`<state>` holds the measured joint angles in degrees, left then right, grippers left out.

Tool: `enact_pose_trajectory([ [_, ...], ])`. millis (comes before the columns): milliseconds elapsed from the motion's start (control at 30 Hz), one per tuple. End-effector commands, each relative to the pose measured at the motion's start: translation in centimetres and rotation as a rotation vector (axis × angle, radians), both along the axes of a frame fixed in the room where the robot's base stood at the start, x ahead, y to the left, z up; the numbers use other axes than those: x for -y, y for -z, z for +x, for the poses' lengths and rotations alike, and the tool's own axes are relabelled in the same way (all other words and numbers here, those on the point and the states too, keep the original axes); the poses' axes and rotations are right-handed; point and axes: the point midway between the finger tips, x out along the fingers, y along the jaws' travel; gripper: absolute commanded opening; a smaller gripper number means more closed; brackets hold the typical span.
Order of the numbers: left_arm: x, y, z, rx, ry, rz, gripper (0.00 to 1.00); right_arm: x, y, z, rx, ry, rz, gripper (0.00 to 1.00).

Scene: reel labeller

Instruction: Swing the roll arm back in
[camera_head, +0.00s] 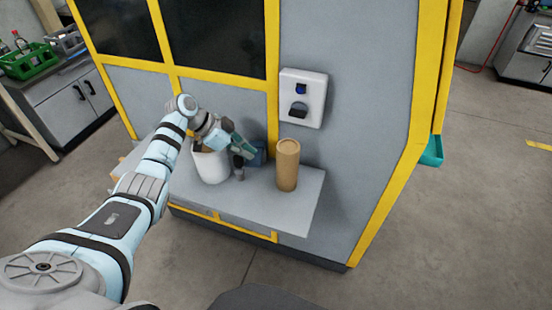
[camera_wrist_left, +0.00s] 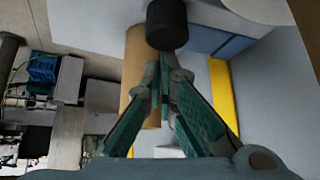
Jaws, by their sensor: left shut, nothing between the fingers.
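My left gripper (camera_head: 243,148) is shut and empty, just above the grey shelf on the machine front. Its fingers also show in the left wrist view (camera_wrist_left: 163,78). A black knob-like cylinder (camera_wrist_left: 166,24) is just past the fingertips there; whether they touch it I cannot tell. In the head view a small dark upright piece (camera_head: 238,166) stands below the gripper. I cannot make out the roll arm as a whole. My right gripper is not in view.
A brown capped cylinder (camera_head: 287,168) stands on the shelf (camera_head: 304,207) to the right of the gripper. A white wall unit (camera_head: 316,98) is mounted above it. The yellow-framed machine wall rises right behind the shelf. The shelf's front right is bare.

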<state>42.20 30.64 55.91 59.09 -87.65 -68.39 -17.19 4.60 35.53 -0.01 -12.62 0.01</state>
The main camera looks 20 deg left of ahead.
Motion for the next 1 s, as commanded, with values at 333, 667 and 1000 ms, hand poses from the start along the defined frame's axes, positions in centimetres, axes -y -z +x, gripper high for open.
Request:
enact_pose_trajectory([
  [333, -2.6, 0.1, -0.3, -0.002, -0.011, 0.001, 0.0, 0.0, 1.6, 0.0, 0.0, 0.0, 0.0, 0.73],
  [667, -3.5, 0.0, -0.3, -0.004, -0.012, 0.004, 0.0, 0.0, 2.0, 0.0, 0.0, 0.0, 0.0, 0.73],
  [1000, -3.6, 0.0, -0.3, -0.005, -0.014, 0.005, 0.0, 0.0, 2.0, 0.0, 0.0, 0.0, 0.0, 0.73],
])
